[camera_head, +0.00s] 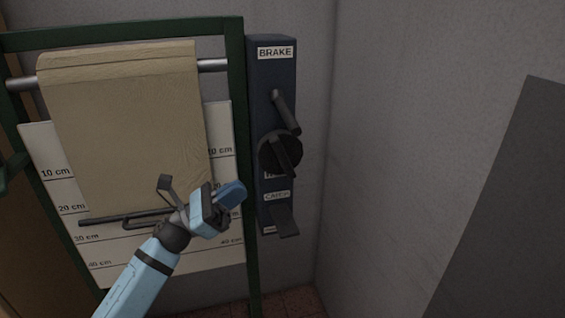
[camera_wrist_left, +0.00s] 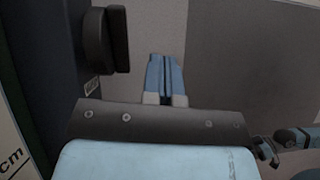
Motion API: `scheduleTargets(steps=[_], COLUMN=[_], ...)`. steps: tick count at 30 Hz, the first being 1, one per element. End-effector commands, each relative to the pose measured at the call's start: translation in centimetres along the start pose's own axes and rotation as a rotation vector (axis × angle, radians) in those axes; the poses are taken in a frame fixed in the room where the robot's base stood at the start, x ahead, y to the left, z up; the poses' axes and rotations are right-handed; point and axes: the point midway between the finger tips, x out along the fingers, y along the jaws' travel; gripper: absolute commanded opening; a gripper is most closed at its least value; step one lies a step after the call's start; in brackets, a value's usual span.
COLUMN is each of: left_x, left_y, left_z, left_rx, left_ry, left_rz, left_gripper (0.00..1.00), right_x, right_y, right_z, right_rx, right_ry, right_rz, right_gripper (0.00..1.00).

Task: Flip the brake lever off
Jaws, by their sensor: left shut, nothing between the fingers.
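The brake lever (camera_head: 285,112) is a dark handle near the top of a dark blue panel (camera_head: 262,65) labelled BRAKE. It slants down to the right in the head view. A round black knob (camera_head: 280,153) sits just below it, and it also seems to show in the left wrist view (camera_wrist_left: 106,40). My left gripper (camera_head: 236,192) is shut and empty, in front of the panel's left edge, below and left of the lever. Its closed fingers (camera_wrist_left: 164,78) show in the left wrist view, right of the knob.
A tan sheet (camera_head: 125,120) hangs from a metal roller on a green frame (camera_head: 130,38), left of the panel. A centimetre scale board (camera_head: 225,130) is behind it. A lower dark lever (camera_head: 282,220) is under a second label. A grey slab (camera_head: 510,210) stands at right.

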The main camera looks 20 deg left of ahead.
Motion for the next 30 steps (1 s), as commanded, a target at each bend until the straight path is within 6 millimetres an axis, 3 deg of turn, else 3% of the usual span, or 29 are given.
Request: scheduleTargets(steps=[14,17,30], left_x=[0.8,2.0,11.0], left_y=[0.0,0.0,-0.1], left_z=[0.3,0.5,0.9], left_rx=[0.039,0.039,0.04], left_ry=[0.002,0.001,0.002], left_rz=[-0.019,-0.019,-0.018], left_gripper=[0.0,0.0,0.0], right_x=[-0.1,-0.3,-2.0], right_y=[0.1,0.1,0.2], right_z=[-0.3,-0.6,-2.7], right_rx=[0.001,-0.002,-0.03], right_ry=[0.005,0.006,0.025], right_rz=[0.002,0.003,0.008], right_gripper=[0.43,0.43,0.43])
